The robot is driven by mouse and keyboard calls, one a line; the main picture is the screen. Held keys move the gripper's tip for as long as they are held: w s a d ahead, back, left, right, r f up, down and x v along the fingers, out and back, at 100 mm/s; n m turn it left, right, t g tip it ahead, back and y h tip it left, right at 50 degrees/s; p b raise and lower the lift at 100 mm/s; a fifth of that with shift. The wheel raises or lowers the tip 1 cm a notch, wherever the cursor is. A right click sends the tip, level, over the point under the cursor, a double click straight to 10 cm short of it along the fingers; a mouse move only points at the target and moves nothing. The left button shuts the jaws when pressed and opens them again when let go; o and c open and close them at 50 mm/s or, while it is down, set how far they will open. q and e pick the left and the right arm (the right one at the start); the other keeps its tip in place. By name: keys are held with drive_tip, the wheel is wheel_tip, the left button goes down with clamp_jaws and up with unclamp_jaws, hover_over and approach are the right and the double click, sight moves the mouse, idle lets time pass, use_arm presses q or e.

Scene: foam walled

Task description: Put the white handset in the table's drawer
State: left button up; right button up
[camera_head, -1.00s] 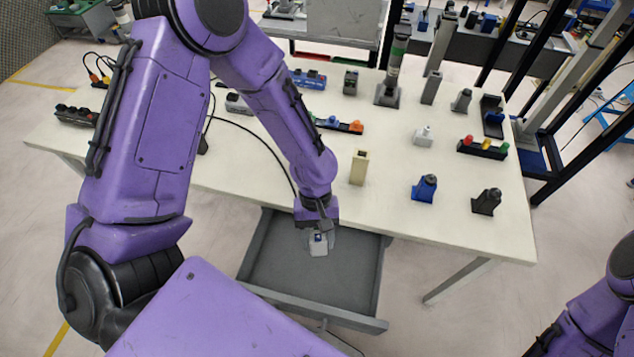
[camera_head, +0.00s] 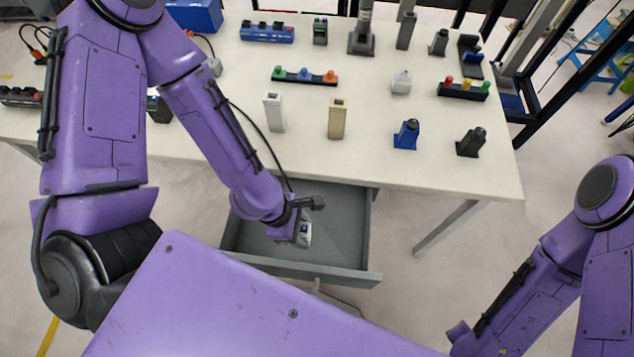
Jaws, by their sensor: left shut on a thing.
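The table's grey drawer (camera_head: 340,274) is pulled open below the table's front edge, and its visible floor is bare. My left gripper (camera_head: 304,222) is over the inside of the drawer. It is shut on a small white thing with a dark bluish patch, which looks like the white handset (camera_head: 305,238). The gripper and wrist hide part of it. I cannot tell whether it touches the drawer floor. My right arm is at the lower right, and its gripper is out of the picture.
The white table (camera_head: 440,178) bears a white block (camera_head: 274,112), a beige block (camera_head: 338,118), a blue device (camera_head: 406,134), a black device (camera_head: 471,142) and button strips (camera_head: 304,76). Table legs and dark frame posts stand at the right.

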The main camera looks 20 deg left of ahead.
use_arm(q)
drive_tip(key=w+f+b, duration=0.1)
drive_tip(key=b, duration=0.1)
drive_tip(key=w+f+b, duration=0.1)
drive_tip(key=w+b, duration=0.1)
drive_tip(key=shift+d+f+b, duration=0.2)
drive_tip(key=shift+d+b, duration=0.15)
drive_tip(key=w+f, duration=0.3)
drive_tip(key=w+d+f+p, duration=0.1)
drive_tip(key=w+f, duration=0.2)
drive_tip(key=w+d+f+p, duration=0.1)
drive_tip(key=w+f, duration=0.1)
drive_tip(key=f, duration=0.1)
drive_tip(key=shift+w+d, duration=0.25)
drive_tip(key=shift+w, duration=0.15)
drive_tip(key=shift+f, duration=0.5)
use_arm(e)
wheel_tip(320, 180, down, 5)
drive_tip(key=shift+r, duration=0.15)
use_arm(q)
drive_tip(key=o, duration=1.1)
drive_tip(key=v, duration=1.2)
drive_tip(key=shift+r, duration=0.1)
